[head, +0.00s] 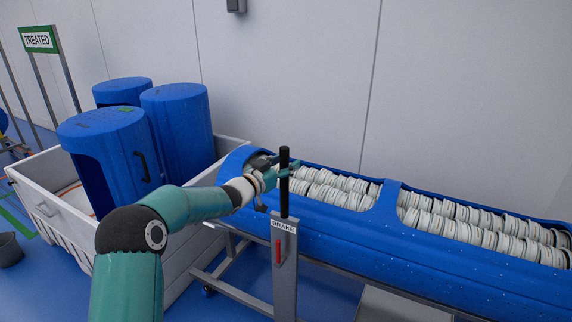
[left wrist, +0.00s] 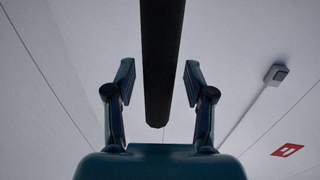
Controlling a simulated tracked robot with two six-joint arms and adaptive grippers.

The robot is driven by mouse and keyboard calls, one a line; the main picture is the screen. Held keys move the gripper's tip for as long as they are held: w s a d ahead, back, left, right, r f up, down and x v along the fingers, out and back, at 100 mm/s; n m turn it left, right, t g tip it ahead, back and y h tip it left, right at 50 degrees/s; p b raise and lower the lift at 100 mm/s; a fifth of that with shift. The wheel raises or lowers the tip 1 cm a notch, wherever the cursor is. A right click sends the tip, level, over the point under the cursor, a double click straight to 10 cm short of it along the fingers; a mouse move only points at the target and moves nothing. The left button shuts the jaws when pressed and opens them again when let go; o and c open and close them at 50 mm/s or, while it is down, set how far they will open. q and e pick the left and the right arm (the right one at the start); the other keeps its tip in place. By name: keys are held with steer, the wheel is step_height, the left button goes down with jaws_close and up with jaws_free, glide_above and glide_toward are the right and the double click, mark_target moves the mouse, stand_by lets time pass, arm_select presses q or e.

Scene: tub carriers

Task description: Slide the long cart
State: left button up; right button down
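The long cart is a blue trough (head: 400,258) on a grey metal frame, filled with rows of pale ribbed discs (head: 340,190). At its near side stands a grey post (head: 284,262) labelled BRAKE, with an upright black lever (head: 284,205) and a small red part below the label. My left gripper (head: 284,172) is at the upper part of the lever. In the left wrist view its two fingers (left wrist: 159,82) stand apart, one on each side of the black lever (left wrist: 161,50), with gaps on both sides. My right gripper is not in view.
A white bin (head: 60,212) on the left holds several blue drums (head: 178,125), close to the cart's left end. A green TREATED sign (head: 39,40) stands behind it. A dark bucket (head: 10,250) is on the blue floor. A pale wall (head: 290,70) runs behind the cart.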

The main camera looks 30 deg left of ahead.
arm_select(q)
steer(key=s+a, duration=0.1)
steer(key=s, duration=1.1)
steer(key=shift+a, duration=0.35)
steer(key=s+f+p, duration=0.2)
steer(key=s+p, duration=0.2)
steer(key=s, duration=0.3)
steer(key=w+d+p, duration=0.1)
steer(key=w+p, duration=0.2)
steer(key=w, duration=1.4)
steer(key=shift+d+f, duration=0.35)
steer(key=shift+d, duration=0.05)
jaws_close()
